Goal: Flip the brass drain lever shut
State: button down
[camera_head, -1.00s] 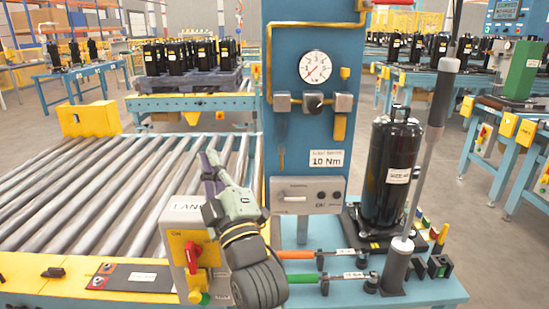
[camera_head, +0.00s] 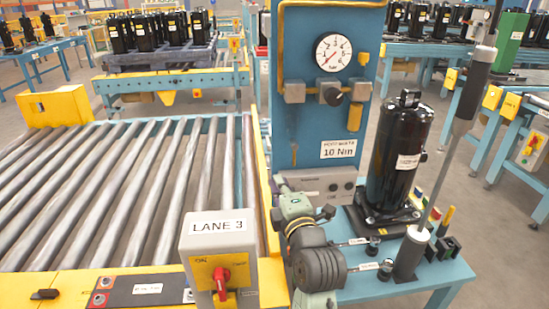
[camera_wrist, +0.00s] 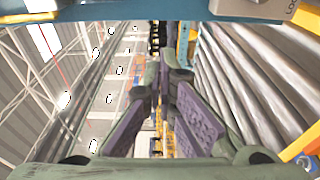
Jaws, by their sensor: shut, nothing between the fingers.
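The brass lever (camera_head: 355,116) hangs down below the right-hand grey fitting on the blue panel, under the pressure gauge (camera_head: 333,52). A smaller brass piece (camera_head: 362,59) sits above that fitting. My gripper (camera_head: 282,185) is in front of the lower part of the panel, below and left of the lever and apart from it. Its fingers are small and partly hidden by its own body there. In the wrist view, the purple-padded fingers of my gripper (camera_wrist: 162,88) come together with nothing between them. I cannot make out the lever in the wrist view.
The LANE 3 box (camera_head: 221,240) with a red switch stands left of my arm. A roller conveyor (camera_head: 120,190) fills the left. A black compressor (camera_head: 398,150) and a grey pole (camera_head: 450,150) stand right of the panel (camera_head: 310,120). Small tools lie on the blue bench.

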aim_at(294, 153)
dwell(0.4)
jog(key=p+x, duration=0.4)
jog(key=x, duration=0.6)
jog(key=d+p, duration=0.1)
jog(key=d, duration=0.3)
jog(key=shift+w+f+n+b, duration=0.15)
jog(key=shift+n+b, duration=0.15)
jog(key=shift+b, duration=0.4)
